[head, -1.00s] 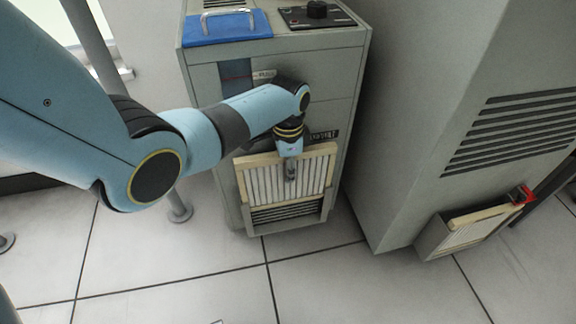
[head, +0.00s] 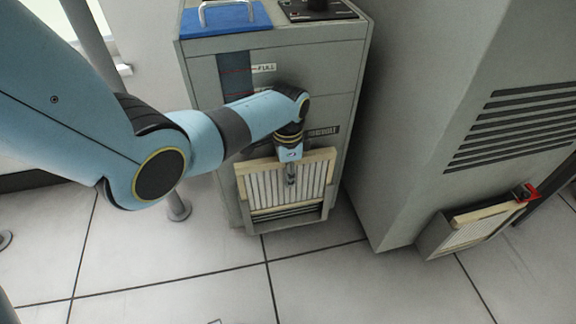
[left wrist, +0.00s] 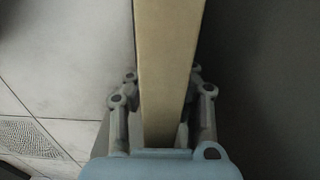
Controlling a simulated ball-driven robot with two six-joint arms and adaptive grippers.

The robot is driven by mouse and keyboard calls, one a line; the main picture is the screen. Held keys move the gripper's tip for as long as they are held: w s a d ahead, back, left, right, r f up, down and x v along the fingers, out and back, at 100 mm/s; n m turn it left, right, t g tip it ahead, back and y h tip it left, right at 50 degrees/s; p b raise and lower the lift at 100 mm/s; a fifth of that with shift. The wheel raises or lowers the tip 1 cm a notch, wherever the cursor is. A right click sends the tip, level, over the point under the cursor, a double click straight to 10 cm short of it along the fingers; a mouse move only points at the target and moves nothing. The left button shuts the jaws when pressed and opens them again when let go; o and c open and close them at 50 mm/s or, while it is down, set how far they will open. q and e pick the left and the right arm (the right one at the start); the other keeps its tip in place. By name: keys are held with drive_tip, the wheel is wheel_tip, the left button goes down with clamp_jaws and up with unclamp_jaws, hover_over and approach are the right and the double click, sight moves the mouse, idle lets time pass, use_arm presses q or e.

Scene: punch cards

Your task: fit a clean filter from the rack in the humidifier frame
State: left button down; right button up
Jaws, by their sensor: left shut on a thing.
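A pleated filter (head: 262,188) with a pale wooden frame is upright at the front of the grey humidifier cabinet (head: 330,105), over its lower opening. My left gripper (head: 290,178) is shut on the filter's top edge. In the left wrist view the filter's pale edge (left wrist: 168,60) runs between the two fingers. Below the filter the humidifier frame (head: 290,222) shows with dark slats; how deep the filter sits in it is hard to tell. Another pale-edged filter (head: 488,215) stands in a grey rack (head: 432,238) at the right. My right gripper is not in view.
A large grey cabinet (head: 455,90) with a louvred vent stands close on the right of the humidifier. A red clip (head: 526,191) is at the rack's far end. Tiled floor (head: 180,255) in front is clear.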

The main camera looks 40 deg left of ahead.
sight(288, 189)
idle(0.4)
use_arm(q)
drive_tip(key=shift+f+b, duration=0.85)
drive_tip(key=shift+f, duration=0.65)
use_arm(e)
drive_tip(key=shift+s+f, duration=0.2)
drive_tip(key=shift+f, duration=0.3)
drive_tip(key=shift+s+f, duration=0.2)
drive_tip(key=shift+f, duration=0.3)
use_arm(q)
drive_tip(key=shift+f, duration=0.15)
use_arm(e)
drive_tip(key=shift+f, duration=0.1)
use_arm(q)
drive_tip(key=shift+f+b, duration=0.9)
drive_tip(key=shift+f, duration=0.45)
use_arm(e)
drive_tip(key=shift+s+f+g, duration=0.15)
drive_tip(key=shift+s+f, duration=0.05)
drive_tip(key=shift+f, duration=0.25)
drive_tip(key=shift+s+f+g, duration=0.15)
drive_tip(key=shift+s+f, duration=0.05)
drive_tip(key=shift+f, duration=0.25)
use_arm(q)
drive_tip(key=shift+f, duration=0.1)
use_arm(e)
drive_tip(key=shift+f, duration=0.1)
use_arm(q)
drive_tip(key=c, duration=0.6)
unclamp_jaws()
